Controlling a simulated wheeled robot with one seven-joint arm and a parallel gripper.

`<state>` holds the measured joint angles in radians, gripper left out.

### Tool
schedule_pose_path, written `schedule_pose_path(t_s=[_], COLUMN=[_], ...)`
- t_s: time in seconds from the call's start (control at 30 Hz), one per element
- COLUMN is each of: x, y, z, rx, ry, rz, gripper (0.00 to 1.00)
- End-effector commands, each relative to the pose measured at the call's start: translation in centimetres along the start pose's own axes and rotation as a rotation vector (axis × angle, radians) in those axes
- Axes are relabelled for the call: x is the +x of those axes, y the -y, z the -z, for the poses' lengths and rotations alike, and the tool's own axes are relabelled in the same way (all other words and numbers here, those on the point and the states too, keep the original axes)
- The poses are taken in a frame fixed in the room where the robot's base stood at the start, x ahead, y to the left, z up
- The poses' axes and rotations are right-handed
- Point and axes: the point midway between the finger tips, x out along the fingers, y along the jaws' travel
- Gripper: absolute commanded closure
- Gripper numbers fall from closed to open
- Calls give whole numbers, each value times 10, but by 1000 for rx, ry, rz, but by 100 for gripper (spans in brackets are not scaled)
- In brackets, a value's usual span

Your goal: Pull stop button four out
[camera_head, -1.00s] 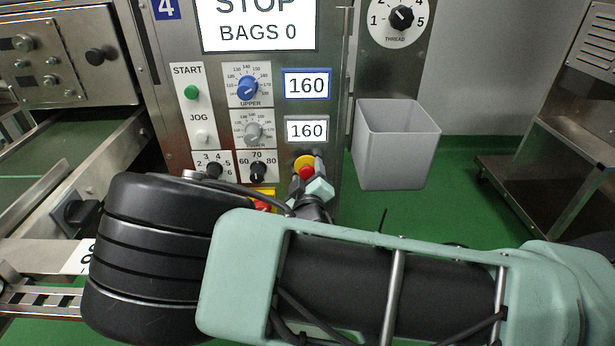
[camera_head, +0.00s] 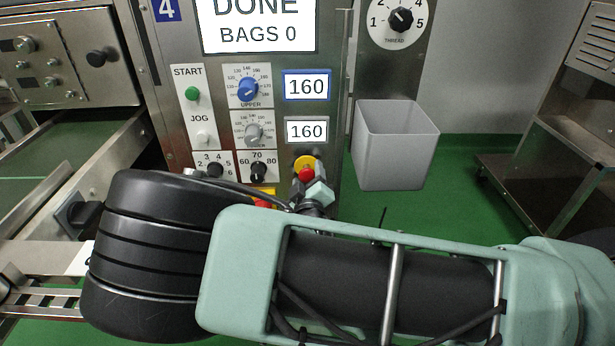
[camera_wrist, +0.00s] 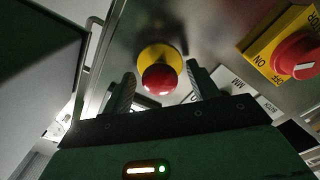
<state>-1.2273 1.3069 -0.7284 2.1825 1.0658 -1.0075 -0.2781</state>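The stop button is a red mushroom head (camera_head: 306,173) on a yellow collar, low on the front of the steel panel marked 4. It also shows in the wrist view (camera_wrist: 158,80), between the fingertips of my gripper (camera_wrist: 160,72). A gap shows on both sides, so the fingers are open and not touching its sides. In the head view my gripper (camera_head: 319,192) is just below and right of the button, partly hidden behind my arm. The screen (camera_head: 258,22) above reads DONE, BAGS 0.
A red rotary switch (camera_wrist: 297,57) on a yellow ON/OFF plate is near the button. Dials and black knobs (camera_head: 258,172) are to its left. A grey bin (camera_head: 396,145) stands to the right, with a steel cart (camera_head: 550,125) beyond.

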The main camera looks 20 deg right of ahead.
Motion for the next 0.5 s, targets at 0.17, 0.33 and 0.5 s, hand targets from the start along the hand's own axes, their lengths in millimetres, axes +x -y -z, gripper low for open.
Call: schedule_pose_path(t_s=[0.17,0.33,0.5], x=[1,-5,-30], y=[0,0,-1], z=[0,1,2], rx=[0,0,-1], ry=[0,-1,-1], rz=[-1,0,2], gripper=[41,41,41])
